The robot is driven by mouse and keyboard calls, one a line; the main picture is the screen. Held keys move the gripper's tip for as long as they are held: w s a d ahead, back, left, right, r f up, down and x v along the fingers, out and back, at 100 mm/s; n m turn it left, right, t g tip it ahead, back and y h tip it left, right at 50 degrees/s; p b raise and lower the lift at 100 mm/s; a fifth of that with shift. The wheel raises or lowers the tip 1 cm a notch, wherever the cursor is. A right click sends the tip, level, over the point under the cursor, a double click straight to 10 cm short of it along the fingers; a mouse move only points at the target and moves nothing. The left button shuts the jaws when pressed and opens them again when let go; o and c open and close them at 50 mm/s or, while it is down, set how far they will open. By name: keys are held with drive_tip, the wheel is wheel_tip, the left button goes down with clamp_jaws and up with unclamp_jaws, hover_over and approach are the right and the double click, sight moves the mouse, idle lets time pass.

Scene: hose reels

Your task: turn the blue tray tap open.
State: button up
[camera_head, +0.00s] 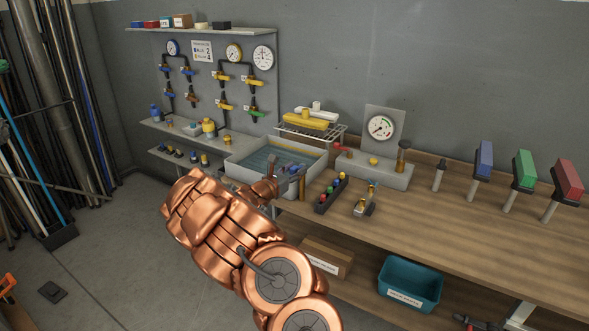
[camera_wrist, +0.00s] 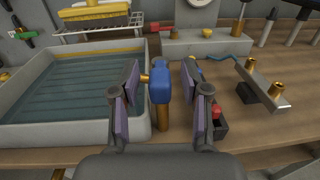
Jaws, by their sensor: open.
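The blue tray tap (camera_wrist: 160,85) has a blue handle on an upright brass post, with a short brass stub at its left toward the tray. It stands at the right wall of the grey water tray (camera_wrist: 75,138). My gripper (camera_wrist: 160,78) is open, with one finger on each side of the blue handle. A gap shows on both sides, so the fingers look apart from it. In the head view, my gripper (camera_head: 289,171) is at the right front corner of the tray (camera_head: 250,180), where fingers and tap overlap and are hard to tell apart.
A dark rack with coloured knobs (camera_head: 331,196) and a small metal fixture with brass posts (camera_head: 365,204) stand close at the right. A wire rack with a yellow piece (camera_head: 305,121) is behind the tray. A gauge (camera_head: 382,127) stands farther back. The bench front is clear.

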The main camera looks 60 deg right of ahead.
drive_tip(key=shift+d, duration=0.1)
clamp_jaws()
idle(0.4)
drive_tip(key=shift+w+m+g+p, duration=0.3)
drive_tip(key=shift+g+p, duration=0.1)
drive_tip(key=shift+g, duration=0.1)
drive_tip(key=shift+s+g, duration=0.1)
drive_tip(key=shift+g, duration=0.2)
unclamp_jaws()
